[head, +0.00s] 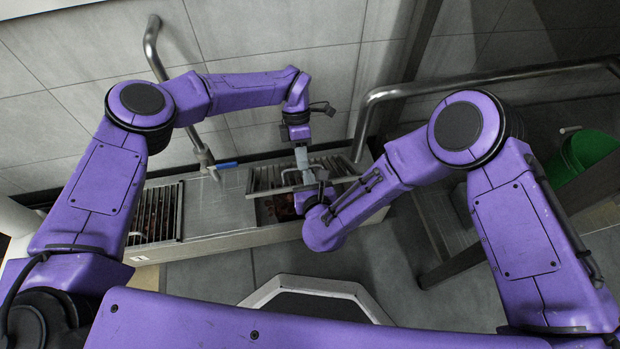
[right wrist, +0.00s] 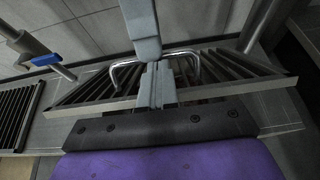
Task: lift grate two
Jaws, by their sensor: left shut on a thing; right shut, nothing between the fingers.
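A dark slatted grate (head: 262,180) with a silver bar handle (head: 290,174) sits tilted at the right end of the steel housing. Its near edge stands clear of an opening (head: 280,207) with reddish-brown contents. My left gripper (head: 303,163) comes down from above and is shut on the handle. In the right wrist view the left gripper (right wrist: 146,42) meets the handle (right wrist: 120,72) at the middle of the grate (right wrist: 90,88). My right gripper (head: 322,183) is shut and empty, close in front of the handle; its fingers (right wrist: 157,85) partly hide the grate. Which grate is number two I cannot read.
A second grate (head: 155,212) lies at the left end of the housing. A flat steel top (head: 212,203) lies between them, with a blue-handled valve (head: 226,165) behind. A bent pipe (head: 365,120) rises close on the right. A green bin (head: 590,150) stands far right.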

